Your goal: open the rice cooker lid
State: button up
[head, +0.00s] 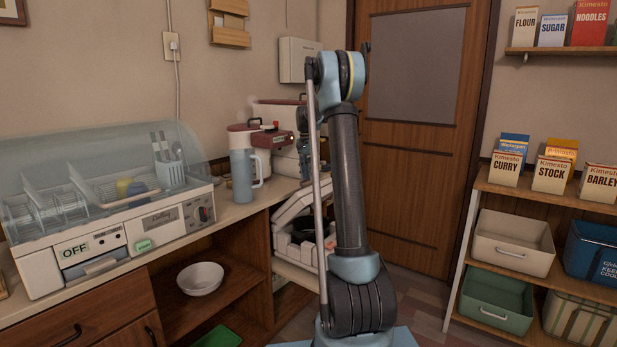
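A white appliance, which looks like the rice cooker (283,243), sits on a low pull-out shelf under the counter's right end. A white lid-like part (291,206) stands tilted up at its back left, and a dark round opening shows below it, so it appears open. My upright arm hides its right side. My forearm folds down behind the upper arm, and what seems to be my gripper (305,160) is above and behind the cooker. Its fingers are too small and too covered to read, and I cannot tell whether it touches anything.
A blue-grey pitcher (243,168) and a red-and-white appliance (266,137) stand at the counter's right end. A dish dryer (160,222) fills the left. A white bowl (200,279) sits on the shelf below. A storage rack (470,215) stands right, with open floor between.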

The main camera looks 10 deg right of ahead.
aim_at(288, 132)
jog(key=shift+s+r, duration=0.3)
jog(key=shift+r, duration=0.05)
jog(key=shift+w+a, duration=0.1)
jog(key=shift+w, duration=0.2)
jog(key=shift+a+r, duration=0.1)
jog(key=shift+r, duration=0.2)
jog(key=w+a+r, duration=0.3)
jog(key=r, duration=0.3)
jog(key=w+a+r, duration=0.3)
jog(key=r, duration=0.3)
jog(key=shift+r, duration=0.4)
jog(key=shift+w+a+r, duration=0.25)
jog(key=shift+w+r, duration=0.05)
jog(key=shift+r, duration=0.25)
jog(key=shift+w+a+r, duration=0.25)
jog(key=shift+r, duration=0.25)
jog(key=shift+c, duration=0.6)
jog(key=shift+o, duration=0.6)
jog(key=shift+w+a+r, duration=0.2)
jog(key=shift+a+r, duration=0.05)
jog(key=shift+r, duration=0.2)
jog(key=shift+a, duration=0.1)
jog(key=shift+w+a+f, duration=0.1)
jog(key=shift+a, duration=0.05)
